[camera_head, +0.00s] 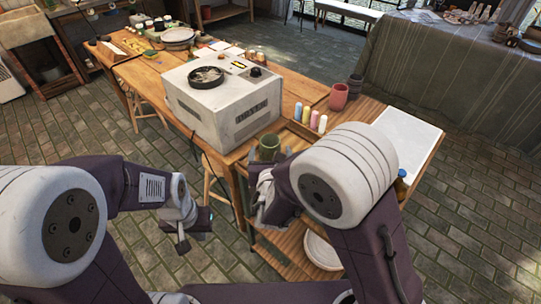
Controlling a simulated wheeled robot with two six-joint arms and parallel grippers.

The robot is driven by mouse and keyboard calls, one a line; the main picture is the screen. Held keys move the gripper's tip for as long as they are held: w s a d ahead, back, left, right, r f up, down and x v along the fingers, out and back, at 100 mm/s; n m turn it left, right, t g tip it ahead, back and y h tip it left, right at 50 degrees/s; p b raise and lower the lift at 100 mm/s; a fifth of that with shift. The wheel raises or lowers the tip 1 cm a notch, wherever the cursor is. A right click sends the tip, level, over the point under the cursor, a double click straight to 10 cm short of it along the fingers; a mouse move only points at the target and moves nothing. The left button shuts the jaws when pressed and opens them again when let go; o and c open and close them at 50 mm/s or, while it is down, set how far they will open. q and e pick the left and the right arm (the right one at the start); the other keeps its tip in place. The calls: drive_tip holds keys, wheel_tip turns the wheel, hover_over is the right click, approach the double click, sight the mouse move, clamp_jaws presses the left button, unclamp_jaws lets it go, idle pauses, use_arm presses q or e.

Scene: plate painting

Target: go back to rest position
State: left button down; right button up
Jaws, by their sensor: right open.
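My left gripper (192,232) hangs over the brick floor, left of the wooden table and clear of it. Nothing shows in it, and its finger gap is too small to make out. My right arm hides part of the tabletop behind the hand.
A white box-shaped machine with a dark round top (222,103) fills the table's middle. Several coloured bottles (314,119), a pink mug (338,96) and a white sheet (408,134) are to its right. A white plate (321,251) lies on the lower shelf. Floor at left is free.

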drive_tip(key=shift+v, duration=1.05)
